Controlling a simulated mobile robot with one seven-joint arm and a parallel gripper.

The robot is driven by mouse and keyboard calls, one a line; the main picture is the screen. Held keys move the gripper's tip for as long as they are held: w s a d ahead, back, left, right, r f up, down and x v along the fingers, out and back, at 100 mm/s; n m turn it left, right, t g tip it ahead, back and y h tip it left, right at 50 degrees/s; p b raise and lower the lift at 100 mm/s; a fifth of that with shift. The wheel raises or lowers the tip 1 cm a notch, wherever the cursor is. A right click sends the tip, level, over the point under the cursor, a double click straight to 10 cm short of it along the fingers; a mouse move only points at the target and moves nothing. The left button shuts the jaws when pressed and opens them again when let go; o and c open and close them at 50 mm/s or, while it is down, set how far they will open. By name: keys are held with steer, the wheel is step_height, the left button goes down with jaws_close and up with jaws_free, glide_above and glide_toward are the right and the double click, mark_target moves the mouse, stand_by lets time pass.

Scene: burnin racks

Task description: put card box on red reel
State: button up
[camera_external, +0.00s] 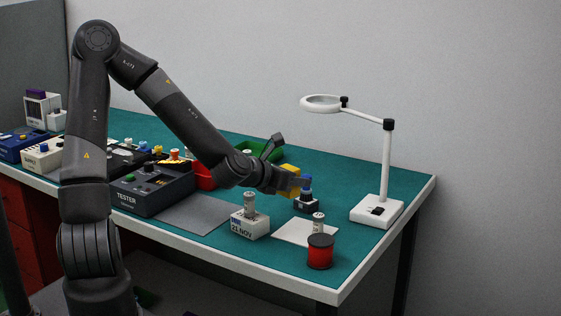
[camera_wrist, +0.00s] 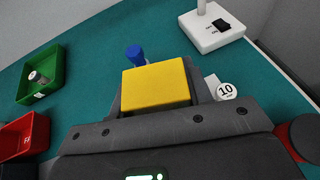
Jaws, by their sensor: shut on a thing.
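A yellow box, which I take for the card box (camera_external: 292,183), is held in my gripper (camera_external: 284,182) above the green bench top. In the wrist view the yellow box (camera_wrist: 158,84) sits between the fingers of my gripper (camera_wrist: 157,92), which is shut on it. The red reel (camera_external: 320,257) stands upright near the bench's front right edge, with a dark top. It is to the right of and nearer the camera than my gripper, apart from the box. In the wrist view the reel's dark top (camera_wrist: 307,138) shows at the right edge, partly cut off.
A white lamp base (camera_external: 376,211) with a ring arm stands at the right. A dark block with a blue-topped part (camera_external: 306,200) is close beside the box. A white pad (camera_external: 292,235) bears a small cylinder (camera_external: 318,223) beside the reel. A block labelled 21 NOV (camera_external: 249,225) stands left.

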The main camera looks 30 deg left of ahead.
steer(key=s+d+m+g+h, duration=0.1)
steer(key=s+d+m+h, duration=0.1)
steer(key=s+d, duration=0.1)
steer(key=s+d+m+g+h, duration=0.2)
steer(key=s+d+m+h, duration=0.1)
steer(key=d, duration=0.3)
steer(key=s+d+m+g+h, duration=0.1)
steer(key=s+d+m+h, duration=0.1)
steer(key=s+d, duration=0.2)
steer(key=shift+d+r+g, duration=0.35)
steer(key=shift+r+g, duration=0.05)
steer(key=s+d+r+m+g+h, duration=0.2)
steer(key=s+d+r+m+g, duration=0.15)
steer(key=s, duration=0.25)
steer(key=s+d+r+m+g+h, duration=0.1)
steer(key=s+d+r+m+g, duration=0.25)
steer(key=s, duration=0.25)
steer(key=g, duration=0.1)
glide_above(328, 241)
steer(key=shift+m, duration=0.4)
step_height(328, 241, down, 7)
steer(key=shift+r, duration=0.1)
steer(key=shift+f, duration=2.1)
steer(key=shift+f, duration=0.1)
steer(key=o, duration=1)
